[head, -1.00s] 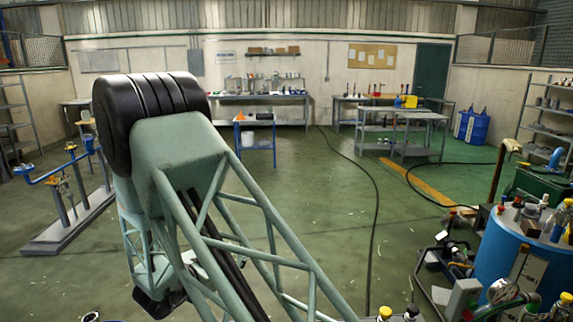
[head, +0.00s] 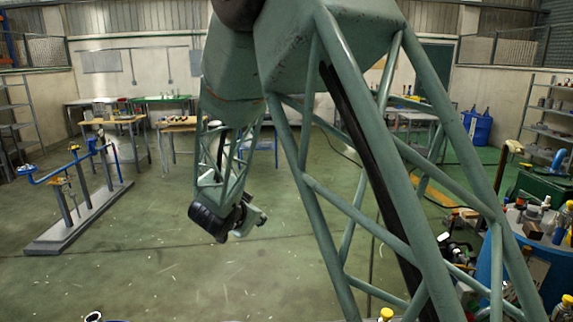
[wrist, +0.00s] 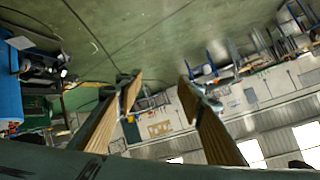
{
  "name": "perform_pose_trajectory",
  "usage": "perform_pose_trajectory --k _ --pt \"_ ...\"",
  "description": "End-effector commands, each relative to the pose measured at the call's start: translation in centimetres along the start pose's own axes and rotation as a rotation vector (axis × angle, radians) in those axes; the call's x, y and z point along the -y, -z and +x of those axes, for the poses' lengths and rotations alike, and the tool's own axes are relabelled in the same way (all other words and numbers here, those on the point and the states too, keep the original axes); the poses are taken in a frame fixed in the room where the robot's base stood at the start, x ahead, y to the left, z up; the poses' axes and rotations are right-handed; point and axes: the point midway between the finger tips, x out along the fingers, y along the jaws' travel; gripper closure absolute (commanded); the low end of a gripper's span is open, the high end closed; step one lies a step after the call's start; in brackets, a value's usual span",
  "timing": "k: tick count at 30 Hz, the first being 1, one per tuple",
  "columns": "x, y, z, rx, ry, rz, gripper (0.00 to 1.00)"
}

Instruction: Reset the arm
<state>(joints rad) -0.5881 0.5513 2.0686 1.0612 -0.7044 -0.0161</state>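My green lattice arm fills the middle and right of the head view, with its forearm hanging down. My gripper (head: 250,217) is at the lower end of the forearm, in the air over the green floor. It is small there and partly hidden by the dark wrist joint. In the wrist view my gripper (wrist: 159,82) shows two ribbed, tan-padded fingers standing well apart. Nothing is between them; only the distant floor and wall show through the gap.
A blue vessel (head: 552,275) with bottles on top stands at the lower right, partly behind my arm. A low grey stand with blue pipes (head: 75,225) is at the left. Wooden-topped tables (head: 113,119) stand further back. The floor (head: 150,265) at the lower left is clear.

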Motion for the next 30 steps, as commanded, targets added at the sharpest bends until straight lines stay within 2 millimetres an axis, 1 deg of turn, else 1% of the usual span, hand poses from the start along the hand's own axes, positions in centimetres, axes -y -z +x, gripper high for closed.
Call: perform_pose_trajectory --k 1,3,12,20,30 --pt "0.0 1.1 -0.5 0.007 0.007 0.006 0.65" --pt "-0.1 2.2 -1.2 0.023 0.019 0.010 0.65" --pt "-0.9 6.4 -4.3 0.089 0.061 0.021 0.65" --pt "-2.1 9.7 -7.6 0.143 0.094 0.022 0.65" --pt "-4.3 13.3 -12.5 0.207 0.128 0.010 0.65"
